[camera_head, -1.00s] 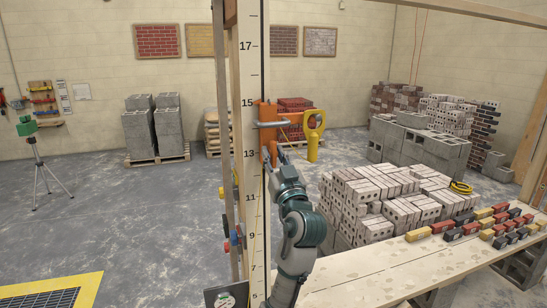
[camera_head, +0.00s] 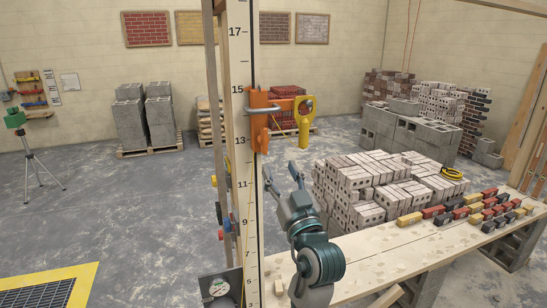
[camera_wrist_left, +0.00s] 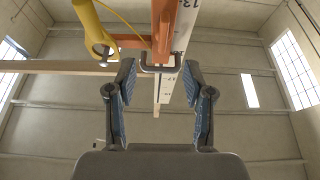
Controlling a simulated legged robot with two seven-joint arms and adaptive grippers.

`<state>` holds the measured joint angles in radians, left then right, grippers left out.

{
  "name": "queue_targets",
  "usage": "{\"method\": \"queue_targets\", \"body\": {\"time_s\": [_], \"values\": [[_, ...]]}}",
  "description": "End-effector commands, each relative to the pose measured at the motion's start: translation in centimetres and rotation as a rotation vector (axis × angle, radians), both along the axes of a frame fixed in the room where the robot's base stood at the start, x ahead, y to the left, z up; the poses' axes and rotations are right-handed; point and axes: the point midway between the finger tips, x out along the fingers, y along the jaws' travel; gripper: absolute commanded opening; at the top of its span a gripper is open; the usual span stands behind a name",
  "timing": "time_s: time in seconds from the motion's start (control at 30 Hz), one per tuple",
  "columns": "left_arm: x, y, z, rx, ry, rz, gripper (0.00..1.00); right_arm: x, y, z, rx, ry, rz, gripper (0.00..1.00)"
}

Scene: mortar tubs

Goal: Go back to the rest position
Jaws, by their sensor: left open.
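My left gripper (camera_head: 283,176) is open and empty, its fingers pointing up. It stands to the right of the numbered wooden post (camera_head: 242,170), below an orange clamp (camera_head: 260,122) fixed on the post near the 13 to 15 marks. The clamp has a grey bar (camera_head: 268,111) and a yellow ring-ended piece (camera_head: 304,122) to its right. In the left wrist view, the two blue-padded fingers (camera_wrist_left: 160,88) are spread with nothing between them, and the orange clamp (camera_wrist_left: 160,30) is above. My right gripper is not in view.
A wooden plank bench (camera_head: 400,250) with several small coloured bricks (camera_head: 470,207) runs along the lower right. Stacked pale bricks (camera_head: 370,185) stand behind it. A yellow-edged grate (camera_head: 55,290) lies at lower left.

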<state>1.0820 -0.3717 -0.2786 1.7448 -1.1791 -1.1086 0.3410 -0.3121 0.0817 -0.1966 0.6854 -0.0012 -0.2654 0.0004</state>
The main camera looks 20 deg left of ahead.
Motion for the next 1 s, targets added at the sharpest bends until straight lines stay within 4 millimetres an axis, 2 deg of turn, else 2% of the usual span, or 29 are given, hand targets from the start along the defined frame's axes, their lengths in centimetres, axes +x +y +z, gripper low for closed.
{"method": "queue_targets", "body": {"time_s": [0.2, 0.47, 0.57, 0.63, 0.67, 0.77, 0.8, 0.87, 0.9, 0.97, 1.0], "values": [[-1.2, -0.8, -0.6, -0.001, -0.001, 0.0, 0.52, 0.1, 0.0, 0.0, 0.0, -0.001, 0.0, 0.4], [-1.3, -0.7, -0.7, -0.001, -0.001, 0.001, 0.52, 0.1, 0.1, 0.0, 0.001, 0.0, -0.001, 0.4], [-0.5, -0.9, -1.5, 0.009, 0.019, -0.005, 0.52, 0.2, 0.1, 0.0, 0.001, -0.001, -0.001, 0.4], [1.1, -1.3, -3.4, 0.03, 0.063, -0.017, 0.52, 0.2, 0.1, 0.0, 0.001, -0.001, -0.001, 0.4], [2.0, -1.5, -4.6, 0.043, 0.088, -0.025, 0.52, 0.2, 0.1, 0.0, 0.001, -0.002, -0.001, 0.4], [5.9, -2.4, -10.4, 0.095, 0.204, -0.069, 0.52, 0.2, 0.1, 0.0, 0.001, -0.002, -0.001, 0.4], [7.6, -2.7, -13.4, 0.116, 0.259, -0.091, 0.52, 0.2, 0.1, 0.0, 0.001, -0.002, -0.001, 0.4], [9.6, -3.2, -18.1, 0.144, 0.339, -0.126, 0.52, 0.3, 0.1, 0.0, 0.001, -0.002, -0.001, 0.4], [10.8, -3.4, -21.3, 0.16, 0.392, -0.15, 0.52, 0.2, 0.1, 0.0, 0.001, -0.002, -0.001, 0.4], [12.1, -3.8, -26.2, 0.179, 0.47, -0.187, 0.52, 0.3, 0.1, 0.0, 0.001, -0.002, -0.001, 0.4], [12.7, -4.0, -29.5, 0.191, 0.519, -0.211, 0.52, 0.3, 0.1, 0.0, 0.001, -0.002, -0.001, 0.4]]}}
